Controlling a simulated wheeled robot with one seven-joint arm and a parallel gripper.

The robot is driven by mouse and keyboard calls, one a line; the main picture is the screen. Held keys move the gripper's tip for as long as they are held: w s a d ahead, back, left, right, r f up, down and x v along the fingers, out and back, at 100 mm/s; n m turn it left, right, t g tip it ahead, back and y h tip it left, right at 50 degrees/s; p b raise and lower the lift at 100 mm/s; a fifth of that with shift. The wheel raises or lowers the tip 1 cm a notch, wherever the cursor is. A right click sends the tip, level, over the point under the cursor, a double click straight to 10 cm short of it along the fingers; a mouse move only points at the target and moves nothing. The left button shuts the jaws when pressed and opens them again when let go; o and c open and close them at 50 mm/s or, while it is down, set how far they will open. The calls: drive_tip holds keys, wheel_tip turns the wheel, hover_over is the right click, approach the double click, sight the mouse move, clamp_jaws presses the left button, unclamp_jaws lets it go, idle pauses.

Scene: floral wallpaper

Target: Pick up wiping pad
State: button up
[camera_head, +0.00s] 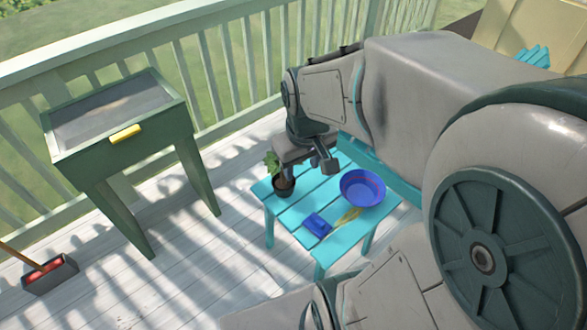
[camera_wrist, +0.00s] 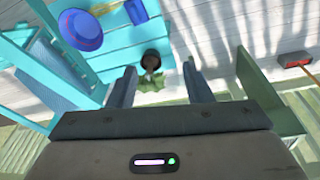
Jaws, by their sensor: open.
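A small blue pad (camera_head: 317,224), which looks like the wiping pad, lies on the front part of the turquoise slatted table (camera_head: 345,237). In the wrist view the pad (camera_wrist: 137,11) is at the top edge, partly cut off. My gripper (camera_wrist: 160,82) is open and empty, with its two fingers apart. In the head view it hangs near the table's back left corner, beyond the pad and apart from it. A potted plant (camera_wrist: 151,62) shows between and beyond the fingers in the wrist view.
The potted plant (camera_head: 283,187) stands at the table's left edge. A green table with a yellow handle-like piece (camera_head: 125,133) is left.

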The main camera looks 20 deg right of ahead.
drive_tip(key=w+d+f+n+g+b, duration=0.1)
drive_tip(key=w+d+f+b, duration=0.2)
drive_tip(key=f, duration=0.5)
drive_tip(key=w+d+f+n+b, duration=0.1)
drive_tip(key=w+d+f+b, duration=0.15)
drive_tip(key=f+b, duration=0.4)
drive_tip(key=w+d+f+n+g+b, duration=0.1)
drive_tip(key=w+d+f+b, duration=0.15)
drive_tip(key=f, duration=0.75)
drive_tip(key=b, duration=0.2)
hover_over(318, 219)
wheel_tip(318, 219, down, 8)
drive_tip(key=shift+w+a+f, duration=0.1)
drive_tip(key=shift+a, duration=0.05)
wheel_tip(318, 219, down, 6)
drive_tip(key=shift+f+b, duration=0.25)
drive_tip(key=shift+b, duration=0.85)
drive_tip(key=shift+r, duration=0.1)
clamp_jaws()
